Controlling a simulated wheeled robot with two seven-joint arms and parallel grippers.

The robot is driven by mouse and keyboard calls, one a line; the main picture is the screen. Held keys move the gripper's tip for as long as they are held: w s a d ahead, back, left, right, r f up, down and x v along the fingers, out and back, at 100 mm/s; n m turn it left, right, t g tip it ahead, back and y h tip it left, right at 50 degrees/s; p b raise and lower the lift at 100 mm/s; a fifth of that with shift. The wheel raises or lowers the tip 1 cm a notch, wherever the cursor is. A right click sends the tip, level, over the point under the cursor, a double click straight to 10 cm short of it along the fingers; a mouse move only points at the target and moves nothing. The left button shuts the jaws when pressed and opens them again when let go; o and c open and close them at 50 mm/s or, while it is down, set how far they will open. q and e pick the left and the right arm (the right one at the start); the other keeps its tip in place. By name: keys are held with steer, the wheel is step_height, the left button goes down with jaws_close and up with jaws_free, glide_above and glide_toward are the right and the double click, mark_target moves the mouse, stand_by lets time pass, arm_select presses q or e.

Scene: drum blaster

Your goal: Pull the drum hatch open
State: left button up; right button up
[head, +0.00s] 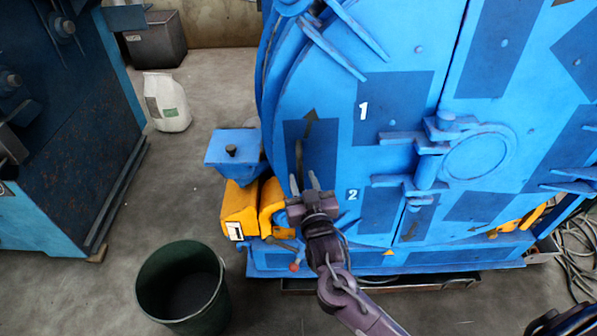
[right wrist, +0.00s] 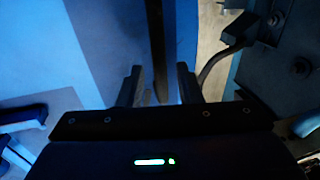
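The drum hatch (head: 395,200) is the large blue front with a curved left edge, painted darker patches and the numbers 1 and 2. It looks closed. A thin dark upright handle bar (head: 299,160) stands at its lower left; in the right wrist view the dark bar (right wrist: 158,45) runs down between my fingers. My right gripper (head: 305,182) is in front of the hatch's lower left. Its two fingers (right wrist: 160,85) are apart, one on each side of the bar, with gaps visible on both sides. My left gripper is not in view.
A round blue fitting (head: 475,155) with hinge-like brackets is right of the hatch's middle. Yellow blocks (head: 240,208) and a blue funnel box (head: 234,148) stand left of the drum. A dark green bin (head: 181,290) and white sack (head: 166,103) stand on open floor.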

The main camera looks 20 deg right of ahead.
mark_target(301, 174)
steer(key=shift+w+d, duration=0.15)
steer(key=shift+w, duration=1.6)
jaws_close()
